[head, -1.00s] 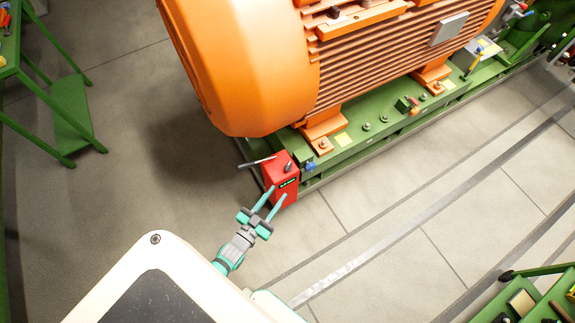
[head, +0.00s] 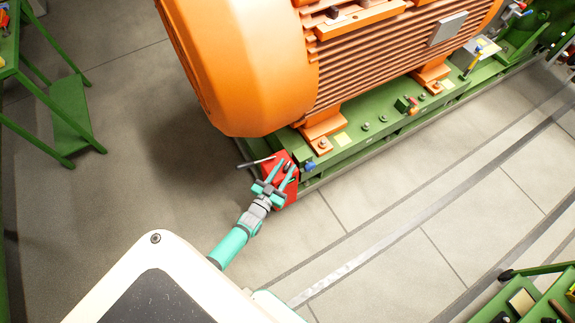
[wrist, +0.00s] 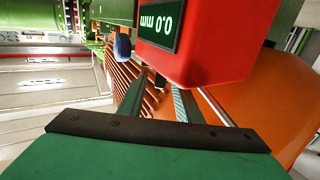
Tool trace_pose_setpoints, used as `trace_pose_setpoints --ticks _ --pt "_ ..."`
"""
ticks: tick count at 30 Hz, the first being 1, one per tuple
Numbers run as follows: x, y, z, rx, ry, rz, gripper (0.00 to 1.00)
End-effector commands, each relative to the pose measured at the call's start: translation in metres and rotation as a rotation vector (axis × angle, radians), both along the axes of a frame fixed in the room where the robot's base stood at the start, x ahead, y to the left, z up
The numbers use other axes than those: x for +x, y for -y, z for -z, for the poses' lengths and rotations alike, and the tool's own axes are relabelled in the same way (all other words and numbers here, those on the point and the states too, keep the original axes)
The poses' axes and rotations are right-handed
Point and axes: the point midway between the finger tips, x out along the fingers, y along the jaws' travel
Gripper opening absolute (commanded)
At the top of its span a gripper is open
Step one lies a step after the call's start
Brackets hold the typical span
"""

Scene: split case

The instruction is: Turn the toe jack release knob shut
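The red toe jack (head: 281,157) stands at the corner of the green base, under the orange motor. A dark handle bar (head: 256,162) sticks out to its left, and a small dark knob-like part shows on top. In the wrist view the jack (wrist: 206,62) fills the upper middle, with its display (wrist: 160,25) reading 0.0 mm upside down. A small dark part (wrist: 160,81), possibly the release knob, shows between my finger ends. My gripper (head: 285,167) is open over the jack, its two fingers apart. I cannot tell whether they touch that part.
The orange motor (head: 235,70) rises just behind the jack. A blue-headed part (wrist: 122,46) is left of the jack in the wrist view. Green stands are at left (head: 70,115) and lower right (head: 535,300). The floor (head: 390,240) in front is clear.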

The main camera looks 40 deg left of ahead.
Motion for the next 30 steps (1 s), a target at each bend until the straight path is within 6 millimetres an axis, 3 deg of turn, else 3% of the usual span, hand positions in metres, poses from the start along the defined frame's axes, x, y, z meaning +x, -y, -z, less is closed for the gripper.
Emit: trace_pose_setpoints --ticks 6,17,21,30 --pt "0.014 -0.001 0.0 0.0 0.0 0.001 0.31" --pt "0.016 -0.001 0.0 0.0 0.0 0.001 0.31" --pt "0.016 -0.001 0.0 0.0 0.0 0.001 0.0" --pt "0.017 -0.001 0.0 -0.001 0.001 -0.007 0.0"
